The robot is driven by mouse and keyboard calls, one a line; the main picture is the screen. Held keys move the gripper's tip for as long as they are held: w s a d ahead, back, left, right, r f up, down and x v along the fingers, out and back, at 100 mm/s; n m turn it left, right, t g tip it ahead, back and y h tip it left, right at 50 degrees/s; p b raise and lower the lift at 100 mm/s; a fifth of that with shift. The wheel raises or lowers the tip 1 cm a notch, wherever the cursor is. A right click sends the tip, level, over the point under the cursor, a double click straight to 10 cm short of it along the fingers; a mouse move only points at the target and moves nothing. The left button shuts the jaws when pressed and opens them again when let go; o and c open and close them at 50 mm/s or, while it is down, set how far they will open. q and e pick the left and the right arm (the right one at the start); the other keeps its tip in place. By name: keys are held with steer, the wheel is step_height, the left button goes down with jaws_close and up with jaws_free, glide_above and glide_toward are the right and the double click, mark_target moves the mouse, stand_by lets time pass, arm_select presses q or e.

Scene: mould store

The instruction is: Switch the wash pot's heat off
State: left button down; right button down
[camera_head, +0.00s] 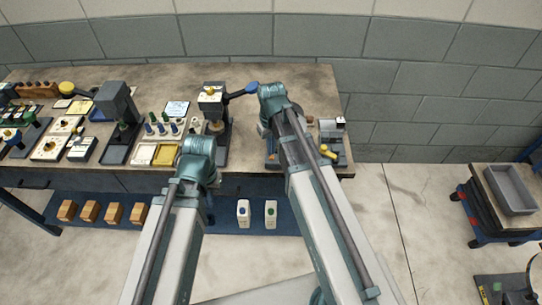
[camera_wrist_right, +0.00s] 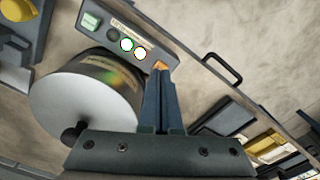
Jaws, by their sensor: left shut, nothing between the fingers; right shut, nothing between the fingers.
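The wash pot (camera_wrist_right: 88,92), a round metal pot with a pale lid and a dark knob, lies left of my right gripper in the right wrist view. Its dark control panel (camera_wrist_right: 118,36) carries a green part (camera_wrist_right: 91,22), two bright round spots ringed in green (camera_wrist_right: 133,48) and a small orange part (camera_wrist_right: 160,65). My right gripper (camera_wrist_right: 161,78) is shut and empty, its fingertips right at the orange part; I cannot tell whether they touch. In the head view my right arm covers most of that spot. My left arm shows there, but its gripper is hidden.
The bench (camera_head: 290,88) holds a press with a blue-ended lever (camera_head: 212,98), a grey stand (camera_head: 116,100) and several small items further left. A small machine with a yellow knob (camera_head: 332,135) stands right of my right arm. White bottles (camera_head: 243,213) sit on the lower shelf.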

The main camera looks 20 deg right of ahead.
mark_target(271, 157)
steer(key=shift+f+b, duration=0.95)
steer(key=shift+f, duration=0.05)
stand_by(0.9)
steer(key=shift+r, duration=0.2)
step_height(271, 157, up, 10)
steer(key=p, duration=1)
steer(key=shift+a+f, duration=0.1)
steer(key=shift+f, duration=0.1)
steer(key=s+a+f+b, duration=0.2)
steer(key=s+a, duration=0.3)
steer(key=s, duration=0.2)
steer(key=s+a+f+n+h+b, duration=0.1)
steer(key=s+a+f+b, duration=0.2)
steer(key=s+a, duration=0.2)
steer(key=shift+s+a, duration=0.15)
steer(key=shift+s, duration=1)
